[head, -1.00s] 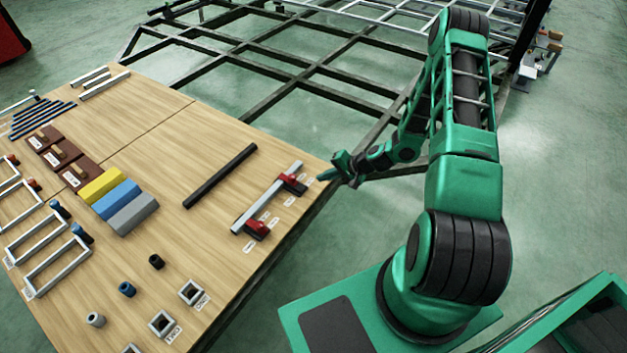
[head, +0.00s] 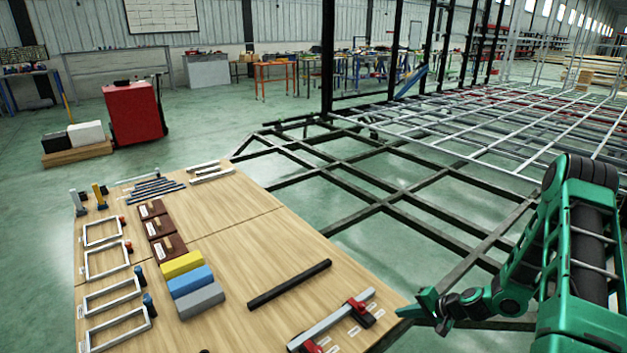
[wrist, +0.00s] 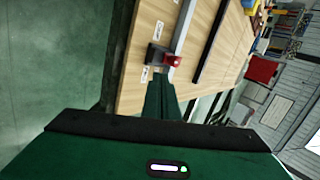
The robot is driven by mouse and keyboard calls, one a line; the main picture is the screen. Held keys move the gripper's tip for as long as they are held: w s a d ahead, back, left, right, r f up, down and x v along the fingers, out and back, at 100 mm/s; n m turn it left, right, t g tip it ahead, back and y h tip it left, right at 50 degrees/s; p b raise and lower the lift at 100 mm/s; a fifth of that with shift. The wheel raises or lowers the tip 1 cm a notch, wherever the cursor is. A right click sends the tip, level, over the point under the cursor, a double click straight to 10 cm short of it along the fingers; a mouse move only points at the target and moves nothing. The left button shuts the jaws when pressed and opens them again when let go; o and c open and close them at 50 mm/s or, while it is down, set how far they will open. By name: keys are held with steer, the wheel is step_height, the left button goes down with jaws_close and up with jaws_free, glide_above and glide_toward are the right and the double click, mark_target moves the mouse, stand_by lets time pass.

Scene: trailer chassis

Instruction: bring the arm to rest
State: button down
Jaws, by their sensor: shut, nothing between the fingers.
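My gripper (head: 402,312) is at the right edge of the wooden table, at the end of my green arm. In the wrist view its fingers (wrist: 160,84) are together with nothing between them. The grey bar clamp with red and black ends (head: 340,318) lies on the table just left of the gripper in the head view. In the wrist view the clamp (wrist: 183,30) lies beyond the fingertips. I cannot tell from these views how high the fingertips are above the table.
The wooden table (head: 262,248) holds a black bar (head: 290,284), coloured blocks (head: 190,284), brown boards (head: 162,232) and white frames (head: 108,262). A dark trailer chassis (head: 400,190) stands behind the table. A red cabinet (head: 133,114) stands at the back left.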

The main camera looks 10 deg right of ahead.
steer(key=s+d+r+n+g+h, duration=0.25)
steer(key=s+r, duration=0.45)
steer(key=r, duration=0.6)
steer(key=s+d+r+n+g+h, duration=0.2)
steer(key=s+d+r+g, duration=0.15)
steer(key=s+r, duration=0.6)
steer(key=s+a+r+m+h, duration=0.1)
steer(key=s+r, duration=1.6)
steer(key=s, duration=0.2)
steer(key=shift+a+g, duration=0.3)
steer(key=shift+a, duration=0.05)
steer(key=shift+m, duration=0.25)
steer(key=shift+w+f+h, duration=0.25)
steer(key=shift+w+f, duration=0.05)
steer(key=shift+w, duration=0.4)
